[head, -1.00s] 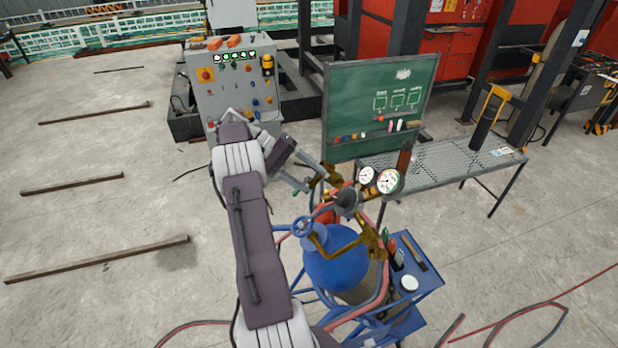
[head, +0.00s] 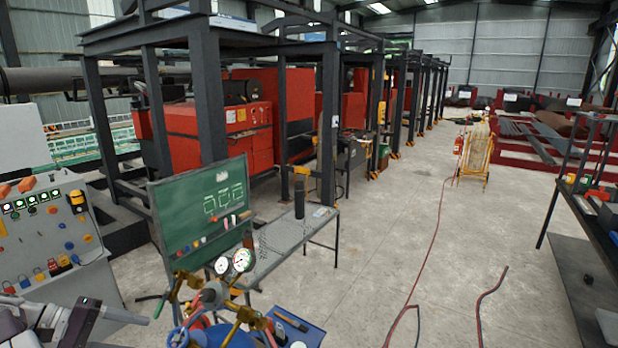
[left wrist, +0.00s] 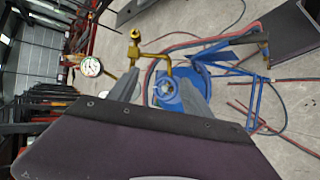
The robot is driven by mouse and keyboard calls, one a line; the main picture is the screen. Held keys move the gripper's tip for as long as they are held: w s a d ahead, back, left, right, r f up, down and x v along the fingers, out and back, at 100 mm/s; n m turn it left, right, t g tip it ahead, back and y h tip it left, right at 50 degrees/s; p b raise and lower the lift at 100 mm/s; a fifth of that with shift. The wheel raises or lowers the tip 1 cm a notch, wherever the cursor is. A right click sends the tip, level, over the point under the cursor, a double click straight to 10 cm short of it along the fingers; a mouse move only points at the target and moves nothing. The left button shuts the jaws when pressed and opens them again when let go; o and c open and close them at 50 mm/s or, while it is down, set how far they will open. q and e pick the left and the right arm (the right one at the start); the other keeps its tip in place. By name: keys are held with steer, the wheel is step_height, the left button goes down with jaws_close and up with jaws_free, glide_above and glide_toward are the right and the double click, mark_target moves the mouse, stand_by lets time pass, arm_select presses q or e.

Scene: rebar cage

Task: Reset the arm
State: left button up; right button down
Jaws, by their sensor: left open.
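My left arm shows only at the bottom left corner of the head view, with its gripper (head: 135,327) low, in front of the control cabinet and left of the gas bottle cart. In the left wrist view the two grey fingers of the gripper (left wrist: 158,76) stand apart with nothing held between them. Beyond them is the blue gas cylinder (left wrist: 172,92), with a brass fitting and a gauge to its left; I cannot tell the exact gap. My right gripper is in neither view.
The control cabinet (head: 62,240) stands at the left. The green board (head: 203,215) and perforated table (head: 285,243) are behind the gauges (head: 232,262). Red and black hoses (head: 418,285) cross the floor. A dark workbench (head: 590,235) is at the right; open floor lies between.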

arm_select(q)
steer(key=w+d+m+g+b, duration=0.2)
steer(key=w+d+m, duration=0.1)
steer(key=w+d, duration=0.45)
steer(key=s+d+f+m+g+y+b, duration=0.1)
steer(key=s+d+f+m+g+b, duration=0.15)
steer(key=d, duration=0.75)
steer(key=s+d+f+m+g+y+b, duration=0.1)
steer(key=s+d+m+g+b, duration=0.2)
steer(key=d, duration=0.7)
steer(key=s+d+f+y+b, duration=0.3)
steer(key=s+d+f+y, duration=0.15)
steer(key=s+f, duration=0.4)
steer(key=s+a+f+t+y, duration=0.1)
steer(key=a+f, duration=0.1)
steer(key=f, duration=0.3)
steer(key=s+a+f+t+y, duration=0.2)
steer(key=a+f, duration=0.1)
steer(key=f, duration=0.2)
steer(key=shift+s, duration=0.25)
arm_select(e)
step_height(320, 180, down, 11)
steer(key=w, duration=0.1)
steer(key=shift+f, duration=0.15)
